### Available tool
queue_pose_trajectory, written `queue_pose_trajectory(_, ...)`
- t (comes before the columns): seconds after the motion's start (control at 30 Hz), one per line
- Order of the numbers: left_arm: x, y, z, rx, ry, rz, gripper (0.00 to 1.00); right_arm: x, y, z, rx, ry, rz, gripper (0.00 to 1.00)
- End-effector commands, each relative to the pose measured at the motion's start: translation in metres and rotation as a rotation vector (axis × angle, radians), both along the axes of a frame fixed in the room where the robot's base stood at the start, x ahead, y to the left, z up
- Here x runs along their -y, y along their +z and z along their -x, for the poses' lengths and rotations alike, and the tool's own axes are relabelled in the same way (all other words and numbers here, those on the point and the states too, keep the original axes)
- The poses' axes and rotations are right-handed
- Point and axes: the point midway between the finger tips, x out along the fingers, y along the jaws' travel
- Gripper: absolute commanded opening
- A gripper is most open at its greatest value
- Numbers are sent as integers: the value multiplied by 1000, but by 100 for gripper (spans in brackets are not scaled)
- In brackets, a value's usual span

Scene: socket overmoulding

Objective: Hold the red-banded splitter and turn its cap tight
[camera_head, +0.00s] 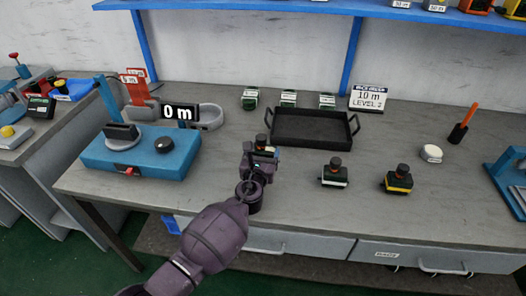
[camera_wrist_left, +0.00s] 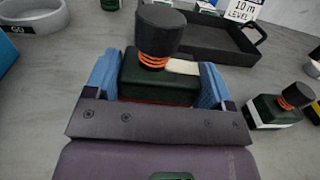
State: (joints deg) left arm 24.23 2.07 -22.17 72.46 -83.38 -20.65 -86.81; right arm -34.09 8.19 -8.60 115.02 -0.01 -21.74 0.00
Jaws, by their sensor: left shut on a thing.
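My left gripper (camera_head: 262,156) is over the bench in front of the black tray. In the left wrist view, its blue fingers (camera_wrist_left: 158,92) are shut on a dark green splitter (camera_wrist_left: 150,80), one finger on each side of the body. A thin red strip shows low on the body, mostly hidden by the gripper. Its black cap (camera_wrist_left: 160,28) stands on top, slightly tilted in this view, with orange rings showing below it. In the head view the cap (camera_head: 261,139) shows just above the gripper. My right gripper is not in view.
A white-banded splitter (camera_head: 334,183) and a yellow-banded splitter (camera_head: 398,188) stand to the right. The black tray (camera_head: 311,139) lies behind, empty. The bench front between is clear.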

Motion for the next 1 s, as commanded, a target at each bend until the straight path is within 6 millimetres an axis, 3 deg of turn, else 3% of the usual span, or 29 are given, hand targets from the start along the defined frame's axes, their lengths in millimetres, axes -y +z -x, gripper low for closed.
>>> queue_pose_trajectory(1.0, 0, -43, 0, 0, 0, 0, 53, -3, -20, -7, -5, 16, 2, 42)
